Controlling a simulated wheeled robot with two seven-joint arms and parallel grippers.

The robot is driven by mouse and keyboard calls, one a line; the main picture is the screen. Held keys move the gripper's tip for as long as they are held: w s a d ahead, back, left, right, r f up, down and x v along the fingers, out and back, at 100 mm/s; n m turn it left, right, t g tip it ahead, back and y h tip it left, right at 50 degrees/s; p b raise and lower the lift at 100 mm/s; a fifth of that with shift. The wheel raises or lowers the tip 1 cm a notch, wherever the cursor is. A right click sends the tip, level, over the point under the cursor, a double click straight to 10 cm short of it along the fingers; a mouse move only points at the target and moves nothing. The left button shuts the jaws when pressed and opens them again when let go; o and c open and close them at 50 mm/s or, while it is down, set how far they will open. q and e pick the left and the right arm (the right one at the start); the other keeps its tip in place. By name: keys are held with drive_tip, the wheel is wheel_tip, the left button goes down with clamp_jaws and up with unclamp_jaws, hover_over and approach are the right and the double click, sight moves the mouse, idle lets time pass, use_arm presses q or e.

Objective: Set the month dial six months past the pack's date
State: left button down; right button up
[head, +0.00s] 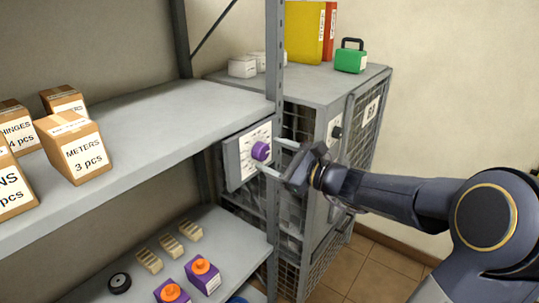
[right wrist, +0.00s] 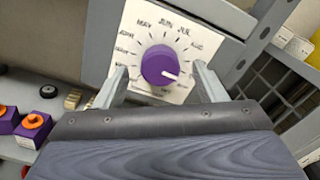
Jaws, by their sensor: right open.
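The month dial is a purple knob (head: 261,150) on a white plate (head: 247,163) fixed to a grey panel beside the wire cage. In the right wrist view the knob (right wrist: 159,66) has month labels around it, with JUN and JUL at the top. Its white mark points to the right and slightly down; the label there is too small to read surely. My right gripper (head: 273,155) is open, with its fingers on either side of the knob; contact cannot be told. No date on a pack is readable. My left gripper is not in view.
Cardboard boxes, one marked METERS (head: 80,150), stand on the upper shelf (head: 150,125). Purple boxes with orange tops (head: 203,276) stand on the lower shelf. A shelf post (head: 273,60) rises close to my gripper. A green case (head: 350,60) sits on the cage.

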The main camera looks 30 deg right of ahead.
drive_tip(key=v, duration=0.6)
idle(0.3)
drive_tip(key=s+a+n+g+y+p, duration=0.1)
drive_tip(key=s+a+n+g+p, duration=0.2)
drive_tip(key=a+n, duration=0.35)
drive_tip(key=s+a+n+g+y, duration=0.2)
drive_tip(key=s+a+n+g, duration=0.25)
drive_tip(key=s+a, duration=0.2)
drive_tip(key=s+a+f+n+g+h+p, duration=0.1)
drive_tip(key=s+f+n+g+h+p, duration=0.2)
drive_tip(key=s+n, duration=0.9)
wheel_tip(320, 180, down, 5)
drive_tip(key=n+h, duration=0.1)
drive_tip(key=h, duration=0.2)
drive_tip(key=shift+a+r+p, duration=0.2)
drive_tip(key=shift+a+p, duration=0.1)
drive_tip(key=shift+a, duration=0.05)
drive_tip(key=shift+w, duration=0.1)
